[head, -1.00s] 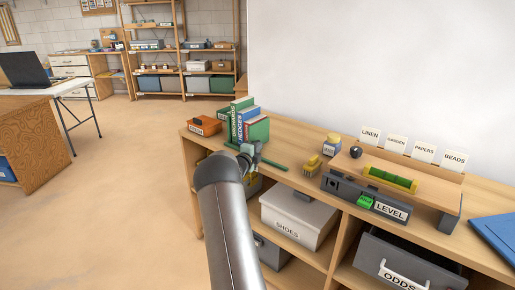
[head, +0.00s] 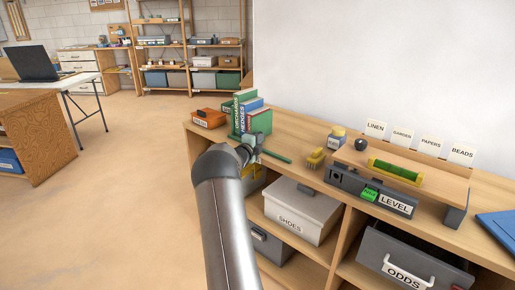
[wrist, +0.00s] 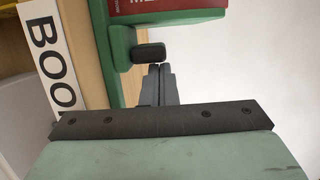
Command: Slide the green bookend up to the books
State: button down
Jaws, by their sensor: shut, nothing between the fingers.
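The green bookend (head: 262,122) stands upright at the right end of the books on the shelf top, its flat green foot (head: 277,156) reaching to the right. The books (head: 238,112) stand upright in a row. Any gap between bookend and books is hard to make out. My gripper (head: 255,148) is shut and empty, low in front of the bookend. In the wrist view, the shut fingertips (wrist: 150,55) lie close to the green bookend (wrist: 180,17), with a red book (wrist: 165,5) beyond it. I cannot tell whether they touch.
An orange box (head: 208,118) stands left of the books. A shoe box (head: 300,210) and a grey drawer (head: 385,245) are below.

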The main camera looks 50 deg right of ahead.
jog(key=s+b, duration=0.1)
jog(key=s, duration=0.1)
jog(key=s+a+b, duration=0.1)
jog(key=s+b, duration=0.1)
jog(key=shift+a+f, duration=0.1)
jog(key=shift+a, duration=0.1)
jog(key=s+a, duration=0.1)
jog(key=a, duration=0.7)
jog(key=w+a+m+t+p, duration=0.1)
jog(key=w+m, duration=0.4)
jog(key=m, duration=1.3)
jog(key=w+m+p, duration=0.1)
jog(key=w+m, duration=0.5)
jog(key=m, duration=1.1)
jog(key=x, duration=0.9)
jog(key=shift+w+d, duration=0.1)
jog(key=shift+d, duration=0.2)
jog(key=shift+s+a+b, duration=0.2)
jog(key=shift+s+b, duration=0.5)
jog(key=shift+s, duration=1.3)
